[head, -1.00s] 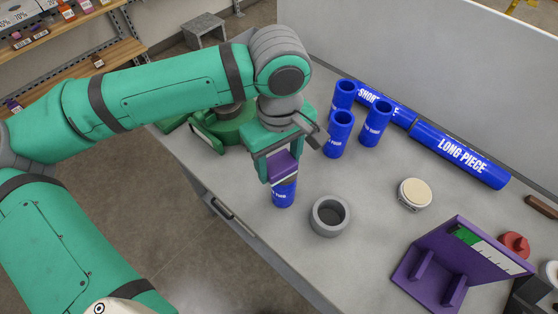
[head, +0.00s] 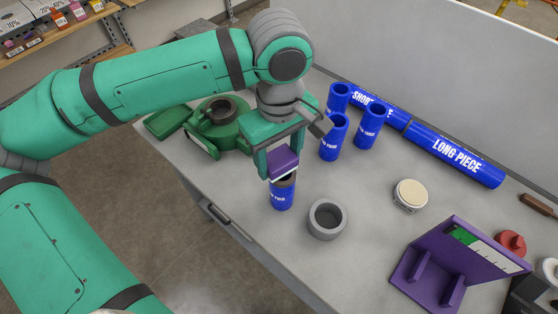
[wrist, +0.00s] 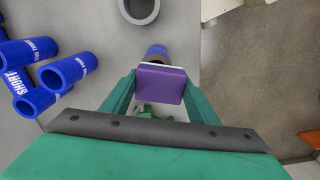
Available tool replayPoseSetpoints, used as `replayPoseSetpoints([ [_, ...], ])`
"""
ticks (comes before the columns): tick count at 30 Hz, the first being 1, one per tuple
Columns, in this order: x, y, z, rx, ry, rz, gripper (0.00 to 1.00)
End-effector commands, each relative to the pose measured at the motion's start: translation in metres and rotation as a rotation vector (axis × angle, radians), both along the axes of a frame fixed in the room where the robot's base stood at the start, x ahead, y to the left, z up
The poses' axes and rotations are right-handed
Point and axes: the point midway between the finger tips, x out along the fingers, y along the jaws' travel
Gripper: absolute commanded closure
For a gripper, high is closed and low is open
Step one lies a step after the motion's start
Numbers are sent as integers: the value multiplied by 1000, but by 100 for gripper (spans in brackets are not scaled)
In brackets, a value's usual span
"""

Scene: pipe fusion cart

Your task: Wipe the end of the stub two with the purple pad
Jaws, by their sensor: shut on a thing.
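My gripper (head: 281,163) is shut on the purple pad (head: 286,158), which has a white underside edge. The pad also shows in the wrist view (wrist: 161,84) between the fingers. An upright blue stub (head: 282,196) stands on the table just below the pad; its dark upper end (head: 284,181) shows partly under it. The stub also appears in the wrist view (wrist: 157,52), partly hidden by the pad. I cannot tell whether pad and stub touch. Its white label is too small to read surely.
Several other blue stubs (head: 333,138) stand behind to the right, before a short piece (head: 392,115) and long piece (head: 456,155). A grey ring (head: 327,220) is close right of the stub. A round cream-topped tin (head: 410,194), purple stand (head: 455,262) and green device (head: 222,130) are farther off.

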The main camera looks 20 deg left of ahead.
Motion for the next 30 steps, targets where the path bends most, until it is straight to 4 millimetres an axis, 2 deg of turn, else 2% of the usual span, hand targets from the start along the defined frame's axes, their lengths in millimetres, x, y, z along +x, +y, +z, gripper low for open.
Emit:
replayPoseSetpoints([
  [18, 0, 0, 40, 1, -2, 0, 74],
  [30, 0, -1, 42, 0, -1, -1, 74],
])
